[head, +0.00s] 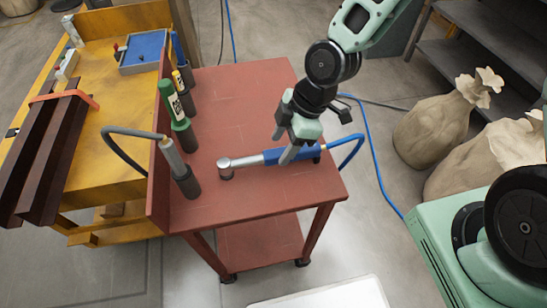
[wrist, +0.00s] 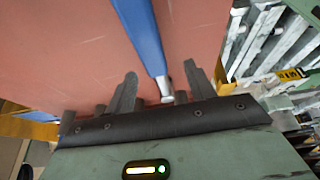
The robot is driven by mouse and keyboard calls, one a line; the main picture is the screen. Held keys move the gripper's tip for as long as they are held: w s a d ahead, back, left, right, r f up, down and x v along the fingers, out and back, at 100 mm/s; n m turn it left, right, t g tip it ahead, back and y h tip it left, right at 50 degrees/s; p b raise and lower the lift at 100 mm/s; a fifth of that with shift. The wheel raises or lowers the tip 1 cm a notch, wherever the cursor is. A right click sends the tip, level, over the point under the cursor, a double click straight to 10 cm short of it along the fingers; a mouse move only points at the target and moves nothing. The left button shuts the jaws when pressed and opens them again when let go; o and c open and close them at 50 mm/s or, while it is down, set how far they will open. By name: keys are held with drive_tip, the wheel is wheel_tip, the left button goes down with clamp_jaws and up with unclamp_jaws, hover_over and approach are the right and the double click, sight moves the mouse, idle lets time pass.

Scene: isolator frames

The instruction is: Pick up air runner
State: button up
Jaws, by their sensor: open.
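The air runner (head: 276,157) lies on the red cart top, with a silver angled head at its left end, a blue body and a blue hose at its right end. My gripper (head: 302,155) is open over the blue body from above. One finger hides part of the body in the head view. In the wrist view, the blue part of the runner (wrist: 145,38) reaches down between the two open fingers (wrist: 158,88), with a metal end near the palm. I cannot tell whether the fingers touch it.
The red cart (head: 235,100) has several upright tools in holders along its left side, including a green one (head: 176,103) and a grey one with a hose (head: 176,165). A yellow workbench (head: 110,110) adjoins on the left. Sacks (head: 440,125) stand at right. The cart's back is clear.

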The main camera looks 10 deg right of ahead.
sight(276, 152)
drive_tip(key=shift+w+x, duration=0.2)
drive_tip(key=shift+x, duration=1.25)
drive_tip(key=shift+w+x, duration=0.2)
drive_tip(key=shift+x, duration=1.25)
drive_tip(key=shift+d, duration=0.15)
clamp_jaws()
